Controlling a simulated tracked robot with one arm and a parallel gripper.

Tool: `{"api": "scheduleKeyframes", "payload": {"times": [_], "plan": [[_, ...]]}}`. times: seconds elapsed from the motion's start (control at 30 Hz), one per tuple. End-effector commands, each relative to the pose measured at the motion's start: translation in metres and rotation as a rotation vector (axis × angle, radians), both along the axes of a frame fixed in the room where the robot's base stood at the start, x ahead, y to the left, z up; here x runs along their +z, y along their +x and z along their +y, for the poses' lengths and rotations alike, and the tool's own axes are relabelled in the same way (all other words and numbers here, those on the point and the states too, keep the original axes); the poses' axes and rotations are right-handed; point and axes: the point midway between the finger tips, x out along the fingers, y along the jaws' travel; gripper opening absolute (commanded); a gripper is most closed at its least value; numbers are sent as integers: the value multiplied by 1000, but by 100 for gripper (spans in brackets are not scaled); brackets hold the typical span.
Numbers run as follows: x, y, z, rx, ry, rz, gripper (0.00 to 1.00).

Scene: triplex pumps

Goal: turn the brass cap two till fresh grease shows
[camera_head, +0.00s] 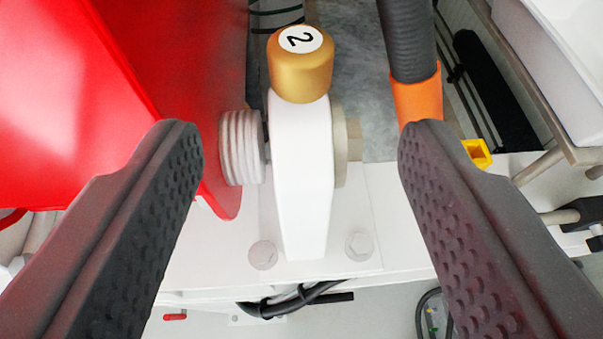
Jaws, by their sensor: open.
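The brass cap two (301,72) is a gold-coloured cylinder with a white disc on top marked "2". It sits on top of a white upright housing (302,175), in the upper middle of the view. My gripper (300,140) is open, with one dark studded finger on each side of the picture. The cap appears between and beyond the fingertips, with a gap on both sides, and neither finger touches it. No grease can be made out around the cap.
A red guard (150,80) lies left of the housing, beside a ribbed grey coupling (241,147). A black hose with an orange collar (416,98) comes down close on the right. Bolts (359,247) and black cables (300,299) are below.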

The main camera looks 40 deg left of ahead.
Motion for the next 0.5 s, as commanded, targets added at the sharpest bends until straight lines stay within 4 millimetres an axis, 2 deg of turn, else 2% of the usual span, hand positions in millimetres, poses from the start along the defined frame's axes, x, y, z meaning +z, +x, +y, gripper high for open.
{"api": "scheduleKeyframes", "payload": {"times": [0.2, 0.5], "plan": [[6, -12, -13, -1, 0, 1, 54], [7, -15, -15, -1, -2, 1, 54]]}}
